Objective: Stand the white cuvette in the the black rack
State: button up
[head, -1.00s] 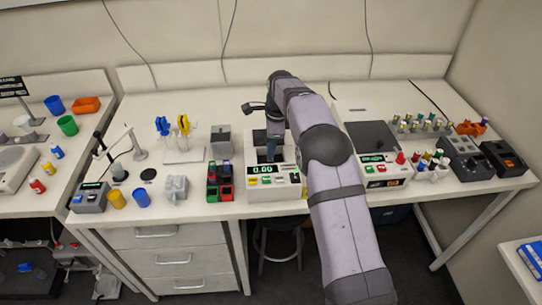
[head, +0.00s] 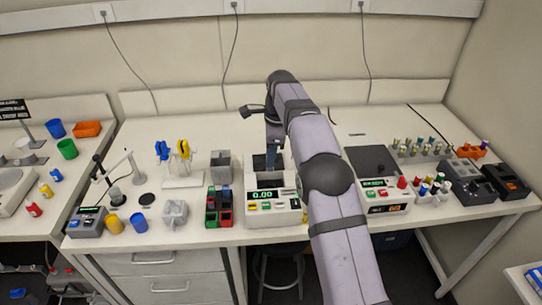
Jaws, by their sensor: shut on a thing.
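My gripper (head: 271,160) hangs over the bench, just above the white instrument (head: 289,217) with the lit 0.00 display. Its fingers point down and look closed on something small. The white cuvette cannot be made out on its own; whatever the jaws hold is hidden or too small to see. Left of the instrument stands a small dark rack (head: 219,206) with red, green and blue parts; it may be the black rack, but I cannot tell for sure. It is left of and nearer the front than my gripper.
A grey box (head: 221,167) stands behind the dark rack, and a pale block (head: 174,212) is to its left. A second instrument (head: 382,196) and tube racks (head: 419,150) fill the right side. The back middle of the bench is clear.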

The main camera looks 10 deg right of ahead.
jog(key=shift+a+r, duration=0.3)
jog(key=shift+r, duration=0.05)
jog(key=s+a+f+g+p, duration=0.1)
jog(key=s+a+p, duration=0.1)
jog(key=a+p, duration=0.4)
jog(key=s+a+f+p, duration=0.2)
jog(key=s+a+p, duration=0.1)
jog(key=a+p, duration=0.3)
jog(key=shift+a+n+g+p, duration=0.35)
jog(key=shift+a+n+g, duration=0.05)
jog(key=shift+a, duration=0.6)
jog(key=shift+f, duration=0.15)
jog(key=b, duration=0.3)
send_near(220, 208)
jog(key=shift+w+d+f, duration=0.3)
jog(key=shift+f, duration=0.2)
jog(key=shift+w+d+f, duration=0.3)
jog(key=shift+f, duration=0.2)
jog(key=shift+f+b, duration=0.75)
jog(key=shift+f, duration=0.25)
